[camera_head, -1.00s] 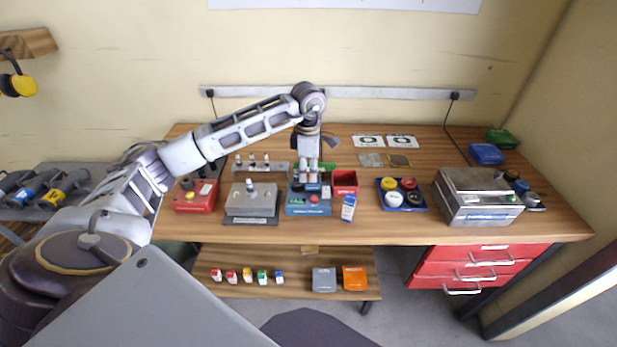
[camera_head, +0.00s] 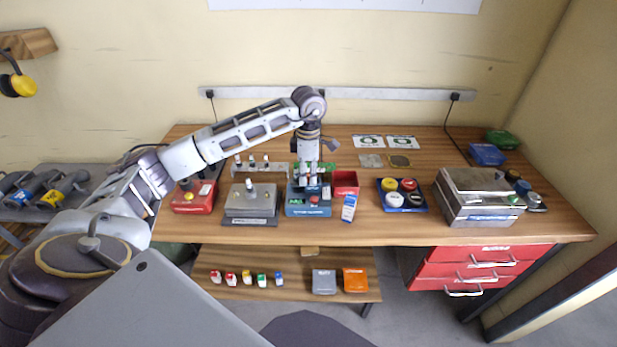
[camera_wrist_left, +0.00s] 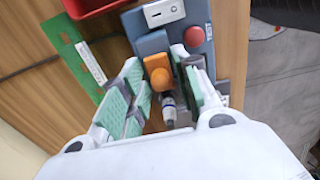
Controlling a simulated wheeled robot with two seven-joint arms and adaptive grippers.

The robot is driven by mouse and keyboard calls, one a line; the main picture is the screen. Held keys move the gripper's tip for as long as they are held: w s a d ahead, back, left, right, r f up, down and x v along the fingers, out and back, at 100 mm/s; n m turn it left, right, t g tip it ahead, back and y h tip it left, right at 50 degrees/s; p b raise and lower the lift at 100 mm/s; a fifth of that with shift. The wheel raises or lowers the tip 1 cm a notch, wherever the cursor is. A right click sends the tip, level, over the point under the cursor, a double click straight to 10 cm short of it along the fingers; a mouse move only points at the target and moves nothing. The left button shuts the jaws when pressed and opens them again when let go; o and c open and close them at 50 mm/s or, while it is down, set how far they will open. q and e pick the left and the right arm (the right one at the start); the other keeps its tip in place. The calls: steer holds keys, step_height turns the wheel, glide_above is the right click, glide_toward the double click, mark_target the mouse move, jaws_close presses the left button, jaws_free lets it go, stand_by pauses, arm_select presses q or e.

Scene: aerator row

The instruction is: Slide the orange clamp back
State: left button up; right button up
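The orange clamp (camera_wrist_left: 158,68) shows in the left wrist view, on a blue-grey device (camera_wrist_left: 155,43) with a red button (camera_wrist_left: 194,36). A dark and pale rod-like part (camera_wrist_left: 168,108) lies just below the clamp in that view. My left gripper (camera_wrist_left: 160,62) is open, with its green-padded fingers on either side of the clamp and a gap visible on the left. I cannot tell whether the right finger touches it. In the head view my left gripper (camera_head: 308,182) points down over the blue device (camera_head: 300,208), and the clamp is hidden. My right gripper is out of view.
A red bin (camera_head: 345,180) and a small blue-white box (camera_head: 349,207) stand right of the device. A grey block (camera_head: 250,200) on a dark plate stands left. A green board (camera_wrist_left: 78,55) lies beside the device. A tray of round caps (camera_head: 403,207) is farther right.

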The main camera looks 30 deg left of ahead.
arm_select(q)
steer(key=shift+r, duration=0.15)
stand_by(0.4)
steer(key=c, duration=0.5)
steer(key=shift+w+d, duration=0.45)
steer(key=shift+d, duration=0.3)
stand_by(0.5)
steer(key=o, duration=0.5)
step_height(320, 180, up, 8)
steer(key=p, duration=0.4)
steer(key=shift+p, duration=0.35)
